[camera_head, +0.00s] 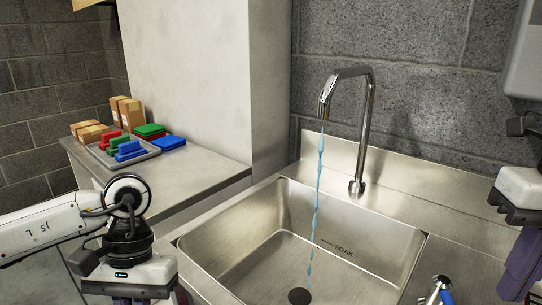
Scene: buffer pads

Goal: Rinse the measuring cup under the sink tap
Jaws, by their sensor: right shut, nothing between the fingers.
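The chrome sink tap (362,125) arches over the steel sink (235,232). A thin blue stream of water (319,185) runs from its spout to the drain (299,296). No measuring cup shows in this view. My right gripper (518,278) is at the right edge, to the right of the basin, pointing down. It is shut and empty, and partly cut off by the frame. My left gripper (133,299) is at the bottom left, left of the basin. Its fingers are mostly cut off by the bottom edge, so their opening is hidden.
A blue and chrome fitting (439,292) stands at the basin's front right. On the left counter (205,170), a grey tray (125,160) holds red, green and blue pads near cardboard boxes (126,112). A pale pillar (190,70) and block wall stand behind. The basin interior looks clear.

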